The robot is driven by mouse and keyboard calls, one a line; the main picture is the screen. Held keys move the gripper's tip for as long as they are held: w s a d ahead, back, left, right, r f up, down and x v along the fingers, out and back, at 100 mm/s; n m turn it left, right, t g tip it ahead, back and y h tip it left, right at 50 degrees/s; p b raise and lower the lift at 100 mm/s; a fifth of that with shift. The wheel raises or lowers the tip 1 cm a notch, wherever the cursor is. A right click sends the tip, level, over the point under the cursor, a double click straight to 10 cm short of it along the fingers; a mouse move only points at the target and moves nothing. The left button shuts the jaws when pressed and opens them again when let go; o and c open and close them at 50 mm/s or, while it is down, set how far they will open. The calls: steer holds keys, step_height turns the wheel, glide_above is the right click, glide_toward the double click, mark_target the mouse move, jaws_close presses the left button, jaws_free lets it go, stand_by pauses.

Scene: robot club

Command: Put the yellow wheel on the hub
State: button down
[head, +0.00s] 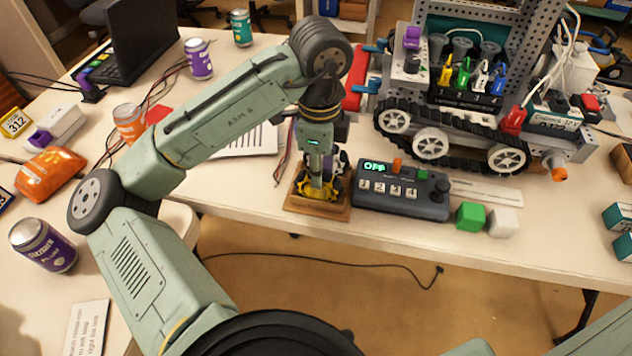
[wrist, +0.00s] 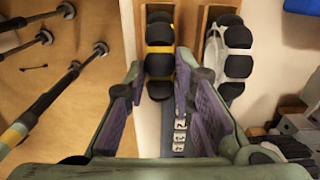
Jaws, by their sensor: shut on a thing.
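The yellow wheel (wrist: 160,64), with black tread blocks, stands in a slot of a wooden rack (head: 318,211). In the head view, yellow parts of the wheel (head: 306,190) show low at the rack, partly hidden by my gripper (head: 323,182). In the wrist view, the purple-padded fingers of my gripper (wrist: 159,76) are on either side of the yellow wheel, shut on it. A stub with an orange tip (head: 556,168), possibly the hub, sticks out at the front right of the tracked rover (head: 450,125).
A white wheel (wrist: 228,60) stands in the neighbouring slot. A control box reading OFF (head: 402,191) stands right of the rack, then a green cube (head: 470,216) and a white cube (head: 502,222). The rover stands behind them. The table's front edge is close.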

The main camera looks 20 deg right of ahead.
steer(key=shift+r, duration=0.2)
stand_by(0.3)
steer(key=shift+r+p, duration=1.85)
steer(key=shift+p, duration=0.35)
steer(key=shift+r+p, duration=0.5)
steer(key=shift+r, duration=0.5)
steer(key=c, duration=1.9)
jaws_free()
jaws_close()
